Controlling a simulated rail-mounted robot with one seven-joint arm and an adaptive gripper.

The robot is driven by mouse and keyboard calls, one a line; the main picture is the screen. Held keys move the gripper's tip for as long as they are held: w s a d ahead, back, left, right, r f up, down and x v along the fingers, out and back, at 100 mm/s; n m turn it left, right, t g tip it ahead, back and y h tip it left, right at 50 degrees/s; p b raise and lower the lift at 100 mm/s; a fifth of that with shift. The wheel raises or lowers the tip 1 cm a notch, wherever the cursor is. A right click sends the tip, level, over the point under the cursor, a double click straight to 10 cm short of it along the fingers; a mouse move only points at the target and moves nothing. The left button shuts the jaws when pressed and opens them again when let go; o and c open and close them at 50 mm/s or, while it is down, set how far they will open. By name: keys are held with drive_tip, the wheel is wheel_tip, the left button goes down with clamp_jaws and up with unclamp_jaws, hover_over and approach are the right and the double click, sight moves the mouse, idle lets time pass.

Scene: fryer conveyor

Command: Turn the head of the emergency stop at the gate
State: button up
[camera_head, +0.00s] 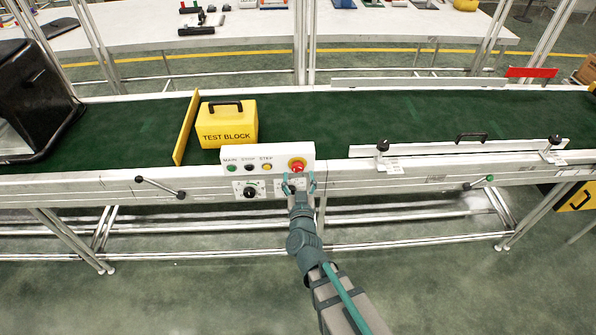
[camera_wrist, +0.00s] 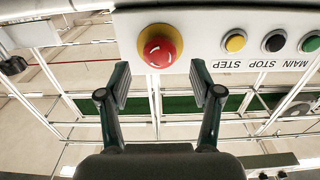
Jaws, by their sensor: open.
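The emergency stop head (camera_head: 297,165) is a red mushroom button on a yellow base, at the right end of the white control panel (camera_head: 281,149). In the wrist view the red head (camera_wrist: 160,48) shows its white arrow marks, beyond my fingertips and between their lines. My gripper (camera_head: 299,184) is just below and in front of the head in the head view. In the wrist view my gripper (camera_wrist: 160,86) is open, with its two fingers apart and nothing between them. The fingers do not appear to touch the head. A yellow gate plate (camera_head: 186,128) stands on the belt to the left.
Green, black and yellow buttons (camera_head: 250,167) sit left of the stop. A black knob (camera_head: 250,192) is below them. A yellow TEST BLOCK (camera_head: 227,124) stands on the green belt (camera_head: 350,108). Levers (camera_head: 160,187) project from the front rail on both sides.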

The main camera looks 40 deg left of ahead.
sight(298, 169)
drive_tip(key=shift+x, duration=1.9)
drive_tip(key=c, duration=1.1)
drive_tip(key=shift+c, duration=0.2)
